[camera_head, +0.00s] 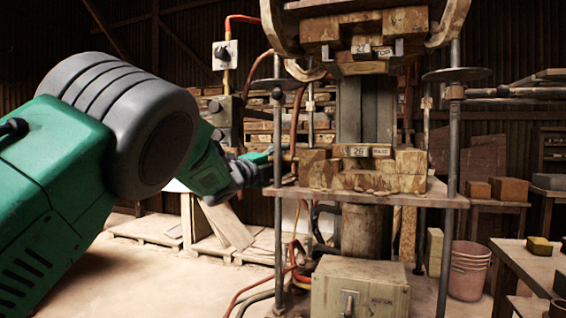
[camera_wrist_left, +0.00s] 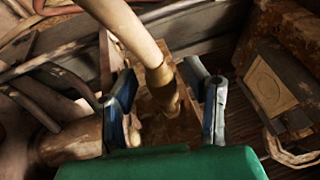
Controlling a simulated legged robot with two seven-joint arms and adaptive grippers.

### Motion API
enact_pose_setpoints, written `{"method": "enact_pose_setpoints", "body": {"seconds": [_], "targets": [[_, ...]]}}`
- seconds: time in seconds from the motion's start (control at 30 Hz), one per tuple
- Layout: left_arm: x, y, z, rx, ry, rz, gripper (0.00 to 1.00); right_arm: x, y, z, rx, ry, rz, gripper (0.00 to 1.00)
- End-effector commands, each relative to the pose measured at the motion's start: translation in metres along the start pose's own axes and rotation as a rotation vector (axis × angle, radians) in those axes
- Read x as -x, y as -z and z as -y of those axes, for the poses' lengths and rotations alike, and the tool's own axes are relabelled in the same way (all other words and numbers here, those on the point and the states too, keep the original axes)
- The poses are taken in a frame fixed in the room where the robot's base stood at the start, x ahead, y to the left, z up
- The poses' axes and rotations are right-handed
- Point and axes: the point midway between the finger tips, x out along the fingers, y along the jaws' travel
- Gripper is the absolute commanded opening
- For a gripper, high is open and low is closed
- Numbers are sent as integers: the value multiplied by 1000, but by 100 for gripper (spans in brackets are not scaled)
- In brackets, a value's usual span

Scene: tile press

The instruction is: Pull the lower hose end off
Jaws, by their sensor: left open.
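A pale hose (camera_wrist_left: 130,30) comes down from the top of the left wrist view and ends in a brass-coloured fitting (camera_wrist_left: 161,77). My left gripper (camera_wrist_left: 166,90) is open, with one finger on each side of this fitting. Gaps show between the fitting and both fingers. In the head view my left gripper (camera_head: 268,160) is beside the left side of the press, near a reddish-brown hose (camera_head: 297,115) that runs down there. The lower end of that hose is small and partly hidden by the gripper. My right gripper is not in view.
The press (camera_head: 369,185) stands in the middle with rods and a side shelf plate. A grey box (camera_head: 360,290) with a switch is below it. Red and dark hoses hang near the floor. A pink bucket (camera_head: 468,270) and a wooden table (camera_head: 525,265) are at the right.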

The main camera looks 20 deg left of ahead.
Motion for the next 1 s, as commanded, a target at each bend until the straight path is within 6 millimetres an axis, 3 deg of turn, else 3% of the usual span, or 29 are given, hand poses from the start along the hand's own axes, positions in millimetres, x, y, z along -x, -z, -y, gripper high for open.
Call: {"method": "enact_pose_setpoints", "body": {"seconds": [0.1,0.2,0.23,0.43,0.7,0.93,0.97,1.0], "targets": [[0,0,0,0,0,0,39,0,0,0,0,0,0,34],[0,0,0,0,0,0,4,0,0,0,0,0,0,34],[0,0,0,0,0,0,0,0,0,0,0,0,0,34],[1,-3,-1,0,-2,1,0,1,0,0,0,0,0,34],[14,-34,-1,2,-3,3,0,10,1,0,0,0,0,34],[15,-34,-3,2,-5,4,0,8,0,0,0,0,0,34],[15,-34,-3,2,-5,4,24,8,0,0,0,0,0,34],[15,-34,-3,2,-5,4,38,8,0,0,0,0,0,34]]}}
